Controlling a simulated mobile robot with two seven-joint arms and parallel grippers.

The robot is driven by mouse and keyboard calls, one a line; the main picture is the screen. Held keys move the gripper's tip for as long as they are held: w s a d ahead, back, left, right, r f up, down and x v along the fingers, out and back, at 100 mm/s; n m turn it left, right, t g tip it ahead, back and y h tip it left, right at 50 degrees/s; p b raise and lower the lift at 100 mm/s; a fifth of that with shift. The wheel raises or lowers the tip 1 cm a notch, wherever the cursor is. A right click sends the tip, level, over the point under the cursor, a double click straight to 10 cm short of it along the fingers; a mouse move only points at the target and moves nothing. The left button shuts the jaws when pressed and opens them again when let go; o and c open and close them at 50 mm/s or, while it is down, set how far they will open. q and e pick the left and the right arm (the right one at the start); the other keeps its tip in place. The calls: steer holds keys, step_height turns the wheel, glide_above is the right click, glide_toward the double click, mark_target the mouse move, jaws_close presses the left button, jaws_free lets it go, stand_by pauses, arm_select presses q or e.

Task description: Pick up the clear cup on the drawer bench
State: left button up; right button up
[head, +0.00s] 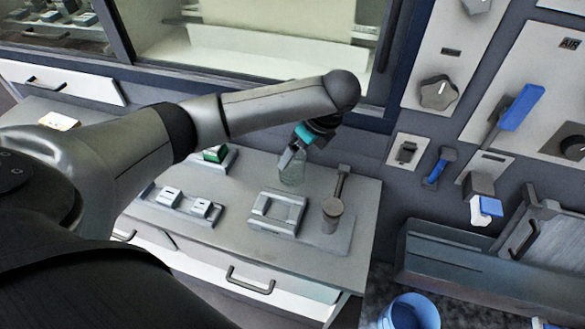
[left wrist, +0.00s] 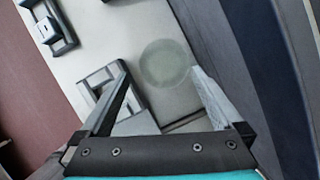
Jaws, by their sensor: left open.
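The clear cup (head: 292,169) stands on the drawer bench (head: 358,215), near its back edge in the head view. In the left wrist view the cup (left wrist: 165,63) shows as a faint greenish round shape, beyond and between the fingertips. My left gripper (head: 291,150) is open and points down at the cup from above; its fingers also show in the left wrist view (left wrist: 158,70). Its fingers partly cover the cup in the head view, and I cannot tell whether they touch it. My right gripper is not in view.
A rack with small white blocks (head: 180,203) and a green-topped item (head: 214,154) lie to the left. The wall with a window rises close behind.

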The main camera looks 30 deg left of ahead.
arm_select(q)
steer(key=x, duration=0.3)
steer(key=shift+w+f, duration=0.1)
steer(key=shift+f, duration=0.05)
steer(key=b+x, duration=0.1)
steer(key=x, duration=0.3)
steer(key=shift+w+a+f, duration=0.2)
steer(key=shift+a+f, duration=0.1)
steer(key=c, duration=1.2)
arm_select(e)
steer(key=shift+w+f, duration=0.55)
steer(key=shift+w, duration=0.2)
arm_select(q)
steer(key=shift+o, duration=0.2)
steer(key=shift+r, duration=0.2)
